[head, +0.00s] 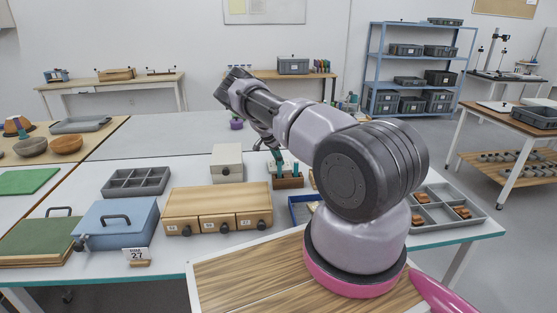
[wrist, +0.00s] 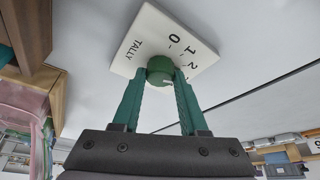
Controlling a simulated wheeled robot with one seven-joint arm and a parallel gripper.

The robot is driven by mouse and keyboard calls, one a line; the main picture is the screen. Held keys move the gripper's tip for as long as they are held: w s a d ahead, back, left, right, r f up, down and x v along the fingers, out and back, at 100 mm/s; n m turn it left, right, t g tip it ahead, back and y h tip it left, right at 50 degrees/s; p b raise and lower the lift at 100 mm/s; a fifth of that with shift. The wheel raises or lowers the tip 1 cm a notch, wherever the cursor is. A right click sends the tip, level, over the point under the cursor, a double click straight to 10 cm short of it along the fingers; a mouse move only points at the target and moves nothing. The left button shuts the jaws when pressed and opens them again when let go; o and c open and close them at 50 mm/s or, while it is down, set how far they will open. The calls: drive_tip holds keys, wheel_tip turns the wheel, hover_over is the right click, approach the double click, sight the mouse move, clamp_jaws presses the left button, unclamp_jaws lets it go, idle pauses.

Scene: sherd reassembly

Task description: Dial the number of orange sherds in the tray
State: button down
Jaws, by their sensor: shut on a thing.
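In the wrist view a white tally plate (wrist: 128,58) carries the word TALLY, a 0, a 1 and other partly hidden numerals. A round green knob (wrist: 160,68) stands on it. My gripper (wrist: 160,82) has its green fingers shut on the knob; I cannot tell which numeral it points to. In the head view my gripper (head: 275,154) reaches down at the back of the table, and the plate is small and partly covered there. A grey compartment tray (head: 487,216) at the right holds several orange-brown sherds (head: 461,212); my arm hides its left part.
A wooden drawer box (head: 205,199), a blue lidded box (head: 118,226) and an empty grey compartment tray (head: 137,182) stand on the left. A beige box (head: 227,163) stands left of my gripper. A blue tray (head: 296,211) lies partly behind my arm.

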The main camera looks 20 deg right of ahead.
drive_tip(key=m+g, duration=0.2)
drive_tip(key=m, duration=0.2)
drive_tip(key=shift+w+m, duration=0.15)
drive_tip(key=shift+m, duration=0.15)
drive_tip(key=m, duration=0.2)
drive_tip(key=m+g, duration=0.1)
drive_tip(key=m, duration=0.1)
drive_tip(key=shift+w+f+m+g+y, duration=0.1)
drive_tip(key=shift+m+g+y, duration=0.2)
drive_tip(key=shift+m, duration=0.4)
